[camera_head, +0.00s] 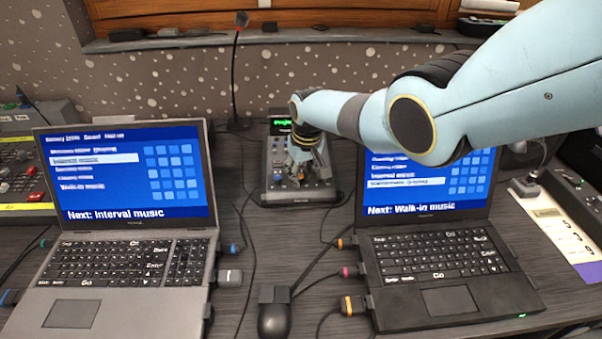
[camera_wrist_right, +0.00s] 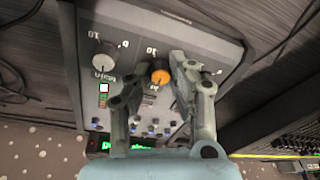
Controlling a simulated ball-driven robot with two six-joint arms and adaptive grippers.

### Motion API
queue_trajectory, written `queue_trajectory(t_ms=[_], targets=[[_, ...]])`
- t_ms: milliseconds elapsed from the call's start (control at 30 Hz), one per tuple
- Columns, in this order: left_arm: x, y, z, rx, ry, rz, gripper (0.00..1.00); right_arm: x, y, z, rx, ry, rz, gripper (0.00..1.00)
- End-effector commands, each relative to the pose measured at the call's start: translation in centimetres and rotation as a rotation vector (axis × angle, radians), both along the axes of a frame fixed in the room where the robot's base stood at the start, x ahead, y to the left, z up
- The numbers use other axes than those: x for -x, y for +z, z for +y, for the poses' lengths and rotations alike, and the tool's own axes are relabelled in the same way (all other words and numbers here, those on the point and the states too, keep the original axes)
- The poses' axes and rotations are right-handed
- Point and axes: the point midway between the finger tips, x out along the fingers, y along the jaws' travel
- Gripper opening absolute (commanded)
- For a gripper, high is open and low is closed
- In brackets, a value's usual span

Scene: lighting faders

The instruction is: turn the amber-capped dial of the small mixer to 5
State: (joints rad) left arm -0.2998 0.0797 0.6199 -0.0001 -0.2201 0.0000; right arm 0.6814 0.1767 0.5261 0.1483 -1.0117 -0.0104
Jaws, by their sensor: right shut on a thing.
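The small mixer (camera_head: 280,187) stands at the back of the desk between two laptops. In the right wrist view its grey panel (camera_wrist_right: 200,45) shows a large white-capped dial (camera_wrist_right: 104,63) and the amber-capped dial (camera_wrist_right: 161,77). My right gripper (camera_head: 302,168) reaches down over the mixer from the right. In the wrist view its fingers are on both sides of the amber-capped dial, shut on it. The fingers hide part of the scale around it, so I cannot tell the number it points to. My left gripper is not in view.
The left laptop (camera_head: 140,250) and right laptop (camera_head: 440,262) flank the mixer. A mouse (camera_head: 274,315) and cables lie in front. A gooseneck microphone (camera_head: 237,75) stands behind, and a larger console (camera_head: 25,165) sits at the far left.

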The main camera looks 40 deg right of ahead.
Motion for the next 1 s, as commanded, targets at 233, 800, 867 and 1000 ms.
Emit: queue_trajectory(t_ms=[233, 800, 867, 1000], targets=[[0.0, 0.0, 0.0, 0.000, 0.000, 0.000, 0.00, 0.0, 0.0, 0.1, -0.001, 0.000, 0.001, 0.00], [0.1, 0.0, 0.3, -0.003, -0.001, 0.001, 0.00, 0.0, 0.1, 0.0, 0.000, 0.000, 0.000, 0.43], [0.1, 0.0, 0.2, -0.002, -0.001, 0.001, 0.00, 0.0, 0.3, 0.0, 0.000, 0.000, -0.002, 0.43], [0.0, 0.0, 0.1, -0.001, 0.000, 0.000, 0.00, 0.1, 1.3, -0.1, 0.000, -0.001, -0.003, 0.43]])
